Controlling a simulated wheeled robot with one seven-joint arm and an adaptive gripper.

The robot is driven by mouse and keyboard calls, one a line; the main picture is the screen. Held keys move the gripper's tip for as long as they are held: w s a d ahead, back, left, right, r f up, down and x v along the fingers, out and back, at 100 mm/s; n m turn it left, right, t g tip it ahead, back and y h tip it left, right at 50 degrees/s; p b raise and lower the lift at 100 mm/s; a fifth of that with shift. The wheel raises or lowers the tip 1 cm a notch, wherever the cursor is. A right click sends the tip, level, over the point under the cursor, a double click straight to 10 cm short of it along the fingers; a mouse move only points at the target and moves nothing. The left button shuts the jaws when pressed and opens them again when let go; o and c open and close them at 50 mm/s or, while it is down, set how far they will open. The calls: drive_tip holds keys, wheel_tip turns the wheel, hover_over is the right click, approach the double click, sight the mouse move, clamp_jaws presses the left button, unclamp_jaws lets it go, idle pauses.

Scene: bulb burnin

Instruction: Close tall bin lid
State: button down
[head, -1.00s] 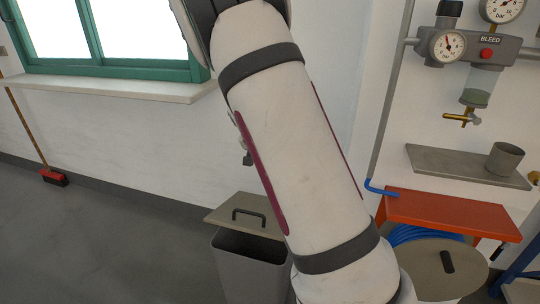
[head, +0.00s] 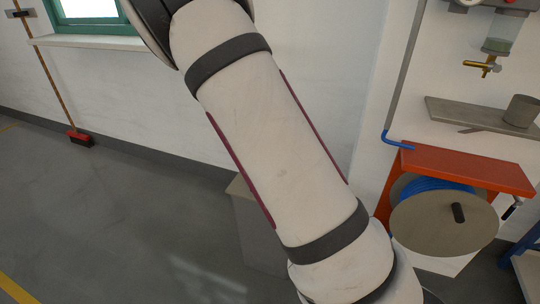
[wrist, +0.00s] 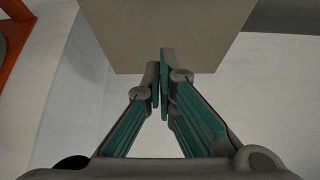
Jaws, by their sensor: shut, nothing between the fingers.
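The tall grey bin (head: 258,235) stands on the floor by the wall in the head view, largely hidden behind my arm. Only a sliver of its tan lid (head: 236,187) shows at the left of my arm; I cannot tell there whether it is open. In the wrist view a flat tan panel (wrist: 165,25), which looks like the lid, fills the upper middle. My gripper (wrist: 160,58) is shut and empty, its fingertips overlapping the panel's lower edge. I cannot tell whether they touch it. The gripper is not visible in the head view.
A red-orange bracket (head: 465,168) with a blue hose reel and round tan disc (head: 440,224) stands to the right of the bin. A grey shelf (head: 475,114) is above it. A broom (head: 80,138) leans at the left.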

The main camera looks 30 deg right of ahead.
drive_tip(key=a+f+t+h+b, duration=0.1)
drive_tip(key=f, duration=0.1)
drive_tip(key=s+f+h+b, duration=0.1)
drive_tip(key=f, duration=0.1)
drive_tip(key=s+a+f+t+h+b, duration=0.1)
drive_tip(key=f+b, duration=0.1)
drive_tip(key=f, duration=0.1)
drive_tip(key=shift+a+t+h, duration=0.3)
drive_tip(key=shift+s+a+f+b, duration=0.2)
drive_tip(key=shift+f+b, duration=0.4)
drive_tip(key=shift+f, duration=0.3)
drive_tip(key=shift+s+a+f+b, duration=0.1)
drive_tip(key=shift+a+f+b, duration=0.1)
drive_tip(key=shift+f+b, duration=0.55)
drive_tip(key=shift+f, duration=0.2)
